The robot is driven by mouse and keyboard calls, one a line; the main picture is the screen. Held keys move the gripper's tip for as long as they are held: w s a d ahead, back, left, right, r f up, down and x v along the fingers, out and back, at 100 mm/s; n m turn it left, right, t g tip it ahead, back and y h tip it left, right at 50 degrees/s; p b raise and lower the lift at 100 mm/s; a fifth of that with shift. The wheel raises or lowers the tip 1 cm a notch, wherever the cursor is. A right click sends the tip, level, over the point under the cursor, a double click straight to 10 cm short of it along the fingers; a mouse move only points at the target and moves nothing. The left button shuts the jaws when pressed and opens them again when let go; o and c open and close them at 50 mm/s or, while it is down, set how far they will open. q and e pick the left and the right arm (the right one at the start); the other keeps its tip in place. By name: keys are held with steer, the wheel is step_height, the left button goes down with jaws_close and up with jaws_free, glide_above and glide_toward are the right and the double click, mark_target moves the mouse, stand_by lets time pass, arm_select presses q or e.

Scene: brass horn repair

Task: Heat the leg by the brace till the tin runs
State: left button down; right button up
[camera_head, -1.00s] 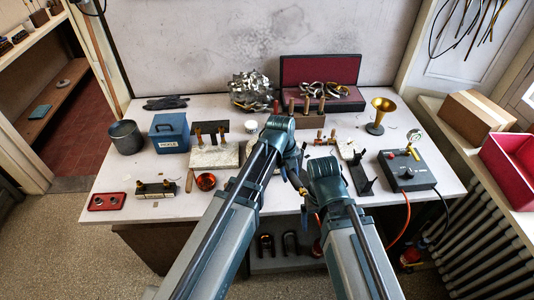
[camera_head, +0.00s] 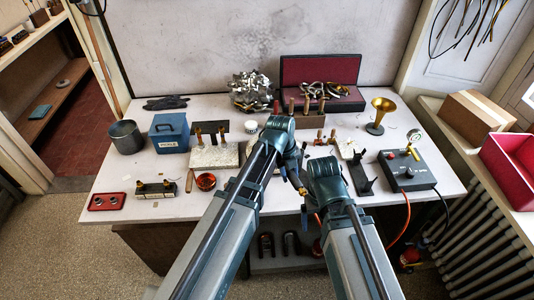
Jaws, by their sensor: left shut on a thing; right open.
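My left gripper (camera_head: 293,158) is at the middle of the bench, below its bulky wrist. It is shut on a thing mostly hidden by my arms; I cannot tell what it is. My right gripper (camera_head: 303,176) is open, close below and right of the left one, near the bench's front edge. I cannot make out the leg, the brace or any tin, nor whether there is a flame.
A dark control box (camera_head: 408,170) with a gauge and an orange hose stands right, beside a black stand (camera_head: 362,172). A brass bell (camera_head: 380,114) stands behind.

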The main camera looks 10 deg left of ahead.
mark_target(297, 181)
stand_by(0.4)
arm_select(q)
steer(key=s+d+r+p, duration=0.1)
steer(key=r+p, duration=0.2)
steer(key=s+r+p, duration=0.1)
steer(key=r+p, duration=0.3)
steer(key=s+d+r+p, duration=0.1)
steer(key=r+p, duration=0.3)
steer(key=shift+s+d+r, duration=0.2)
steer(key=shift+s+d, duration=0.15)
steer(key=shift+f, duration=0.1)
step_height(297, 181, down, 9)
steer(key=b, duration=0.9)
steer(key=shift+f, duration=0.2)
steer(key=shift+r, duration=0.15)
steer(key=shift+a, duration=0.1)
